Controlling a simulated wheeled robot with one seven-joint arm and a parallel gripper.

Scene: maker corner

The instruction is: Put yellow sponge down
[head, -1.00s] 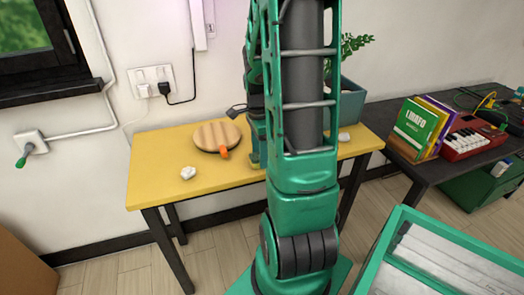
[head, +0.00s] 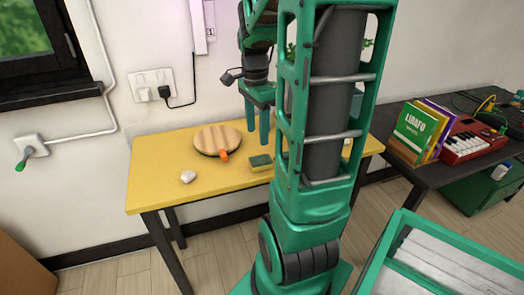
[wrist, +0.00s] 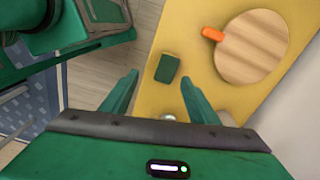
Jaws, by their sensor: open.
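The yellow sponge (head: 260,163) lies on the yellow table (head: 150,175), right of the round wooden board. It shows a dark green top face, with a yellow side visible in the head view. In the wrist view the sponge (wrist: 167,68) lies beyond the fingertips and apart from them. My gripper (head: 257,128) is open and empty, with its fingers pointing down above the table behind the sponge. In the wrist view my gripper (wrist: 160,80) shows its two green fingers spread wide.
A round wooden board (head: 218,138) with an orange handle lies left of the sponge. A white crumpled lump (head: 188,177) lies near the table's front edge. A dark table (head: 430,175) at right holds books (head: 418,130) and a red keyboard (head: 473,140). The yellow table's left part is clear.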

